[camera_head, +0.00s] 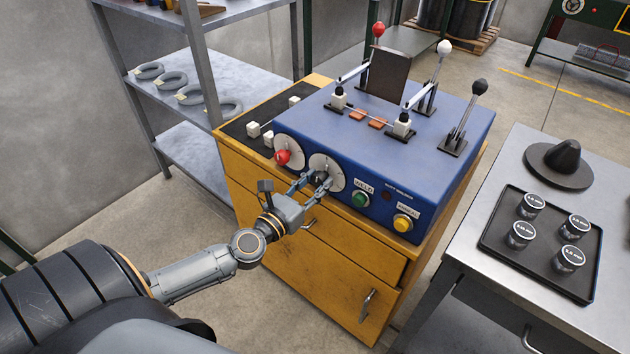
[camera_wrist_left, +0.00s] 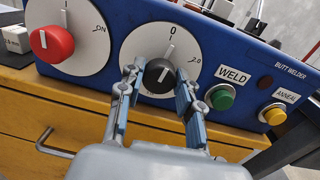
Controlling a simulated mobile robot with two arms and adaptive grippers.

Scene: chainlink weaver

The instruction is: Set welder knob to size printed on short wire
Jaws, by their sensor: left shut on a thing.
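The blue butt welder (camera_head: 400,160) stands on a yellow cabinet. Its black knob (camera_wrist_left: 160,72) sits on a white dial (camera_wrist_left: 140,45) marked 0 at the top and 2.0 at the right. My left gripper (camera_wrist_left: 158,85) is shut on the knob, one finger on each side. In the head view the gripper (camera_head: 312,182) partly covers the knob. I cannot tell exactly which value the knob points at. A thin line like a wire (camera_head: 370,115) runs between the two clamps on top of the welder. No printed size is readable on it. My right gripper is not in view.
A red knob (camera_wrist_left: 52,42) is close left of the black one. Green WELD (camera_head: 360,199) and yellow ANNEAL (camera_head: 403,222) buttons are to the right. Several jars with mm labels stand on a black tray (camera_head: 487,245). Wire coils (camera_head: 190,94) lie on the shelf.

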